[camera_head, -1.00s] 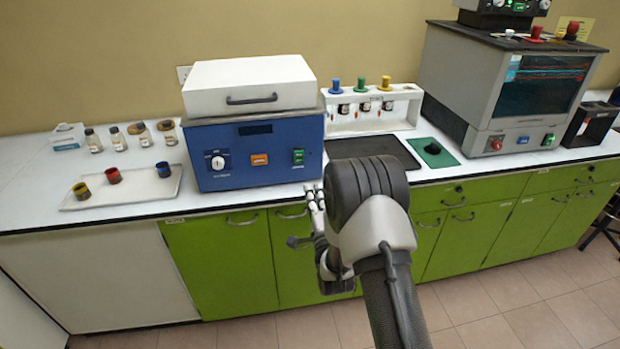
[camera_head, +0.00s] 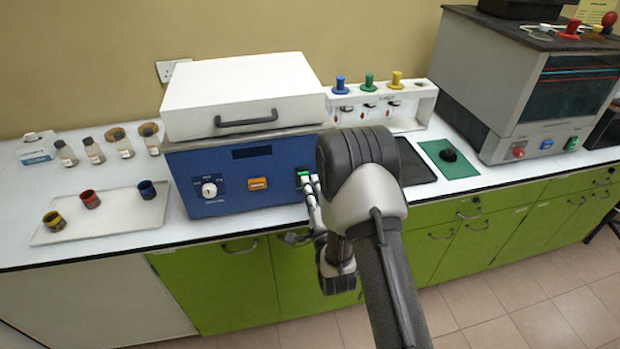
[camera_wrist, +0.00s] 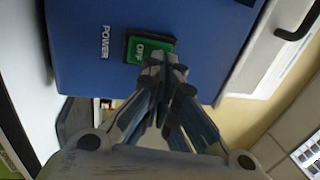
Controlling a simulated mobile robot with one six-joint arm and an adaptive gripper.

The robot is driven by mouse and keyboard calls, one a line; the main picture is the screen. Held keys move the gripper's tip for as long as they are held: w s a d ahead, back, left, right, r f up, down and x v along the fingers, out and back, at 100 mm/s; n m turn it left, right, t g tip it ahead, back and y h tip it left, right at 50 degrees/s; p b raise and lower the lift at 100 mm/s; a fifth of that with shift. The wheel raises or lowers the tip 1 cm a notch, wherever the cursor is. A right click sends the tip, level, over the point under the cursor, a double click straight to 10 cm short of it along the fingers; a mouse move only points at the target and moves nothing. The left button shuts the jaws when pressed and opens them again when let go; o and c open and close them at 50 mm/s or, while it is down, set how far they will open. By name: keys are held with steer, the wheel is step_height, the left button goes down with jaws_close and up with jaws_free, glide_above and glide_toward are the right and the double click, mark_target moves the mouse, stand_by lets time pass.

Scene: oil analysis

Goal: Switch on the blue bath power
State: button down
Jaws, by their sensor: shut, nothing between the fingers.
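The blue bath (camera_head: 240,170) stands on the counter with its white lid (camera_head: 240,90) closed. Its green power switch (camera_head: 304,174) is at the right end of the blue front panel. In the wrist view the switch (camera_wrist: 148,49) reads "OFF", and the "POWER" label (camera_wrist: 105,42) is beside it. My gripper (camera_wrist: 163,65) is shut and empty. Its fingertips are at the edge of the switch and cover a small part of it; I cannot tell whether they touch. In the head view my gripper (camera_head: 312,190) is partly hidden by my own arm.
The bath front also has a white knob (camera_head: 209,190) and an orange switch (camera_head: 258,184). A tray (camera_head: 110,228) with several coloured cups is at left. A white rack (camera_head: 425,95) with coloured-top items and a grey oven (camera_head: 500,110) stand to the right.

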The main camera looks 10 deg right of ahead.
steer(key=shift+w, duration=0.15)
steer(key=shift+r, duration=0.1)
steer(key=p, duration=0.1)
steer(key=r+g+p, duration=0.1)
steer(key=p, duration=0.1)
steer(key=shift+w+r+g+p, duration=0.15)
steer(key=shift+w+g+p, duration=0.15)
steer(key=shift+w, duration=0.05)
steer(key=shift+f, duration=0.5)
steer(key=shift+b, duration=0.3)
